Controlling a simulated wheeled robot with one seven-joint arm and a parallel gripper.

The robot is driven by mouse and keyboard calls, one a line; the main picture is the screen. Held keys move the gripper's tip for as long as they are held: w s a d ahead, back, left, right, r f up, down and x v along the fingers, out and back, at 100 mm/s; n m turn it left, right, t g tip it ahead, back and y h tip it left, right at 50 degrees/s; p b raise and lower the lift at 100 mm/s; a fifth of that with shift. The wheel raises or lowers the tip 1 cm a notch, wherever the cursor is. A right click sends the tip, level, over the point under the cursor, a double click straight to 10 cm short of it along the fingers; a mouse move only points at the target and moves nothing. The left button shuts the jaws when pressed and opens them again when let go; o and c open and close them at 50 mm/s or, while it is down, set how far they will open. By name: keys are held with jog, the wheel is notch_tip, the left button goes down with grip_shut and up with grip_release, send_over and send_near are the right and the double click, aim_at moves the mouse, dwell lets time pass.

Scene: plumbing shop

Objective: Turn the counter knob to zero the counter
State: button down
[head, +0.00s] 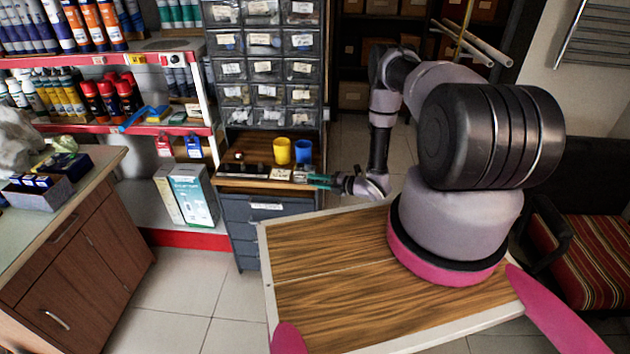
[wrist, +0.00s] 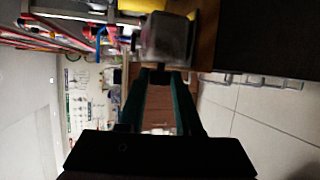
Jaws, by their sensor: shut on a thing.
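The counter (wrist: 168,38) shows in the wrist view as a small grey, box-like body straight ahead of the fingertips. In the head view it is a small shape (head: 300,174) at the right end of the wooden shelf, partly covered by my gripper. My gripper (head: 318,181) reaches in from the right with its green fingers. In the wrist view the fingers (wrist: 160,76) come together on a small dark knob (wrist: 159,77) at the near side of the counter. The knob's angle and the counter's digits cannot be read.
A yellow cup (head: 282,151) and a blue cup (head: 303,151) stand behind on the wooden shelf (head: 240,183). Small-parts drawers (head: 262,66) rise above it, and grey drawers (head: 257,211) sit below. A cabinet (head: 75,250) stands at left; floor is free between.

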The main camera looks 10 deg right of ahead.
jog(key=m+t+y, duration=0.1)
jog(key=f+m+t+y, duration=0.1)
jog(key=y, duration=0.1)
jog(key=shift+t, duration=0.4)
jog(key=shift+y, duration=0.3)
jog(key=c, duration=0.6)
grip_release()
jog(key=shift+r, duration=0.1)
